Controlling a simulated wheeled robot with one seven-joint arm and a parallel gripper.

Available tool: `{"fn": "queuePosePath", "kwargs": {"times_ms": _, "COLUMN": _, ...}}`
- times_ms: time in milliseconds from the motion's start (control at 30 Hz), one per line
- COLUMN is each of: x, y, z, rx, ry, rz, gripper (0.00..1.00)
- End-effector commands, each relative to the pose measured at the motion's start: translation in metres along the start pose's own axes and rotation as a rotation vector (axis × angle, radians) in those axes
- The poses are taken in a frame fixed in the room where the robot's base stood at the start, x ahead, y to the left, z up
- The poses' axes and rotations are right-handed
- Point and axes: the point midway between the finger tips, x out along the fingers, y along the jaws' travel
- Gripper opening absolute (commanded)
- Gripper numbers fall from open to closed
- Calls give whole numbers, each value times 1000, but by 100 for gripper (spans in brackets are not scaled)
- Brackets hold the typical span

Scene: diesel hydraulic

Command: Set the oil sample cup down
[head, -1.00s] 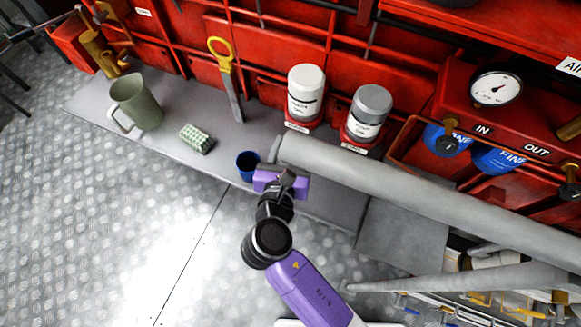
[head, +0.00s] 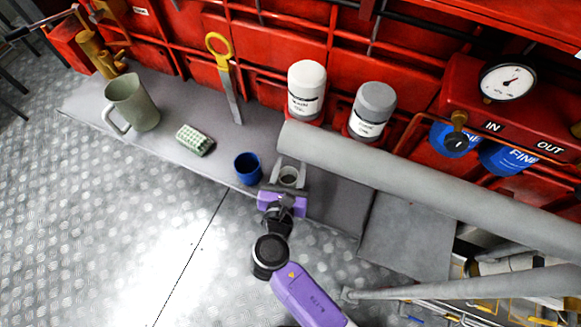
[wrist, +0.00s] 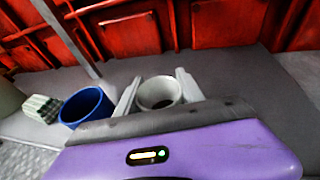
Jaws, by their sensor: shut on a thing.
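A small pale grey-green cup (head: 289,175) is between the fingers of my gripper (head: 290,167), at the front edge of the grey shelf (head: 165,160). In the wrist view, the pale cup (wrist: 158,95) stands roughly upright with something dark inside, and the fingers of my gripper (wrist: 157,84) are on either side of it. Its base is hidden, so I cannot tell whether it touches the shelf. A blue cup (head: 247,168) stands on the shelf just left of my gripper, apart from it. It also shows in the wrist view (wrist: 87,107).
A thick grey pipe (head: 400,180) runs close on the right. White-lidded (head: 307,90) and grey-lidded jars (head: 372,110) stand behind. A green patterned block (head: 195,140), a grey-green mug (head: 134,103) and a yellow-handled tool (head: 226,75) are to the left. Shelf between block and blue cup is clear.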

Motion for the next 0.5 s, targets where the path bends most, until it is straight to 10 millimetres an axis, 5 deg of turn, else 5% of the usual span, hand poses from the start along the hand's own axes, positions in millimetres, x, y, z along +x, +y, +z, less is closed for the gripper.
{"fn": "queuePosePath", "kwargs": {"times_ms": 133, "x": 1, "y": 0, "z": -3, "rx": -1, "ry": 0, "rz": 0, "gripper": 0}}
{"fn": "queuePosePath", "kwargs": {"times_ms": 167, "x": 1, "y": 0, "z": -2, "rx": -1, "ry": 0, "rz": 0, "gripper": 49}}
{"fn": "queuePosePath", "kwargs": {"times_ms": 233, "x": 0, "y": 0, "z": -2, "rx": -1, "ry": 0, "rz": 0, "gripper": 63}}
{"fn": "queuePosePath", "kwargs": {"times_ms": 500, "x": 0, "y": 0, "z": -2, "rx": 0, "ry": 0, "rz": 0, "gripper": 67}}
